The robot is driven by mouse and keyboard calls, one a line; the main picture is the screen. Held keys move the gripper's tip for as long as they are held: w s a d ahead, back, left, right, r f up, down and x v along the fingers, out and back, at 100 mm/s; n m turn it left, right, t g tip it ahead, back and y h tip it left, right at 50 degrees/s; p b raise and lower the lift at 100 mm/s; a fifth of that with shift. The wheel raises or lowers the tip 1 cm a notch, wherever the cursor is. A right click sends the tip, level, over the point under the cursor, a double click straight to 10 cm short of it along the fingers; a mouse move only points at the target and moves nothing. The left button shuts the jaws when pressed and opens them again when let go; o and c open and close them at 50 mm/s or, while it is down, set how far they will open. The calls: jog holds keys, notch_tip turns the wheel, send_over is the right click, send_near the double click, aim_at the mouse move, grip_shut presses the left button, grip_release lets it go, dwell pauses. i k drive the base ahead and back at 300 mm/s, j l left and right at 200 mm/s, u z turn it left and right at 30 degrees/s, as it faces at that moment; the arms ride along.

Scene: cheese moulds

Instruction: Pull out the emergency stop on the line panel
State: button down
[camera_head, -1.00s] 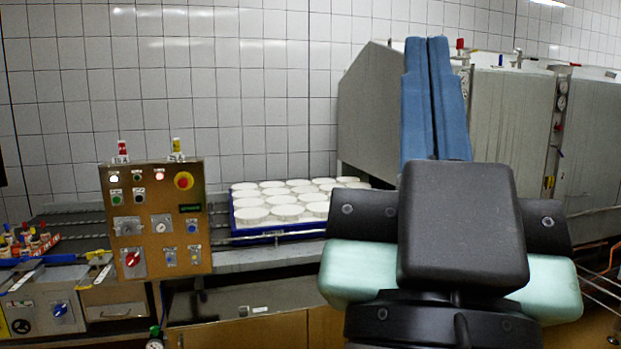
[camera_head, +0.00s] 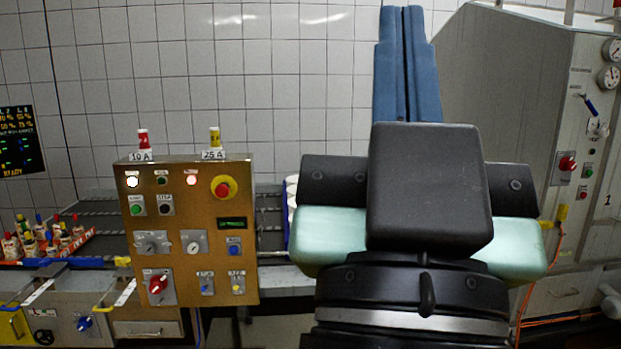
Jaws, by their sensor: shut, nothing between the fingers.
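The line panel (camera_head: 174,230) is a brown-gold upright box left of centre, with lamps, switches and knobs on its face. Its emergency stop (camera_head: 223,187) is a red mushroom button on a yellow round at the upper right of the panel. Whether the button is pressed in or out cannot be told. My gripper (camera_head: 403,12) points up, with its two long blue fingers together and nothing between them. It is to the right of the panel, well apart from the button.
A red rotary switch (camera_head: 157,284) sits low on the panel. Fuses marked 10 A (camera_head: 143,139) and 25 A (camera_head: 215,138) stand on its top. A grey cabinet (camera_head: 510,120) with another red knob (camera_head: 567,163) is at right. A crate of small bottles (camera_head: 60,243) lies at left.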

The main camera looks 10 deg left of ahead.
aim_at(221, 191)
jog(key=i+u, duration=0.3)
jog(key=i, duration=0.65)
jog(key=i+l+u, duration=0.1)
jog(key=i+u, duration=0.2)
jog(key=i, duration=0.65)
